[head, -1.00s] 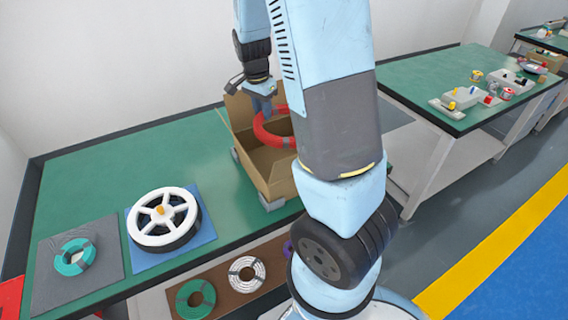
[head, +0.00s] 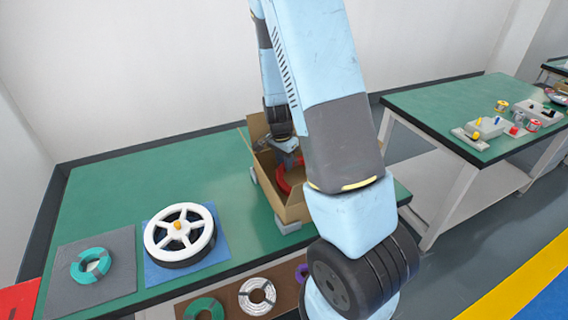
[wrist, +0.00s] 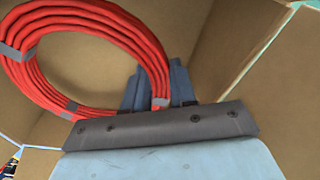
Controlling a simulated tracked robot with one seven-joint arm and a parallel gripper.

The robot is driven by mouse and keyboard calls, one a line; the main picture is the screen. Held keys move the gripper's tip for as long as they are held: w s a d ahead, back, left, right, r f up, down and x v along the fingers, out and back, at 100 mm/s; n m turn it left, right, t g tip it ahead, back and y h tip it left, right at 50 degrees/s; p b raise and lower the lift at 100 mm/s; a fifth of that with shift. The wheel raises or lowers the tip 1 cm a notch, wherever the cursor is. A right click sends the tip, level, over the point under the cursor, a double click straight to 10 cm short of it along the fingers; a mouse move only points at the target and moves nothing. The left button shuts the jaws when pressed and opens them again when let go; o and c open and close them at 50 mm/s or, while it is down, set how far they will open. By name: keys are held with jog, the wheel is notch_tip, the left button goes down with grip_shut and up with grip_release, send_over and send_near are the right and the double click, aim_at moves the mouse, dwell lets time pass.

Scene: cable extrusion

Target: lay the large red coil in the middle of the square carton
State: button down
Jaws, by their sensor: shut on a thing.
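The large red coil (wrist: 100,100) is in the wrist view, bound with grey bands. My gripper (wrist: 160,88) is shut on the near right side of its ring. The coil is inside the open square carton, and it also shows low between the walls in the head view (head: 283,184). The carton (head: 266,181) stands on the green table with its flaps up. My gripper reaches down into the carton in the head view (head: 287,158). My arm hides the carton's right part. I cannot tell whether the coil touches the bottom.
A white-spoked reel (head: 180,234) on a blue mat and a teal coil (head: 91,266) on a grey mat lie left of the carton. More coils (head: 257,295) lie on a lower shelf. A second table (head: 440,100) with small parts stands at the right.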

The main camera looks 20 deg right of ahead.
jog(key=shift+f, duration=0.35)
jog(key=shift+f, duration=0.6)
jog(key=c, duration=0.9)
grip_release()
jog(key=shift+r, duration=0.15)
jog(key=s+a+r+n+t+y, duration=0.1)
jog(key=s+a+r+n, duration=0.15)
jog(key=r, duration=0.65)
jog(key=s+a+r+n+t, duration=0.15)
jog(key=s+r, duration=0.25)
jog(key=r, duration=0.5)
jog(key=s+a+r+n+y, duration=0.1)
jog(key=s+r+n, duration=0.15)
jog(key=r, duration=0.75)
jog(key=shift+s+a+r+n+t+h, duration=0.15)
jog(key=shift+s+a+r+n+t, duration=0.3)
jog(key=shift+s+r+n, duration=1.35)
jog(key=shift+s+a+r+n+t+h, duration=0.1)
jog(key=shift+s+a+r+n+t, duration=0.5)
jog(key=shift+s, duration=2.45)
jog(key=shift+s+a+r+n+t+h, duration=0.3)
jog(key=shift+s+r+n, duration=0.95)
jog(key=shift+s, duration=1.15)
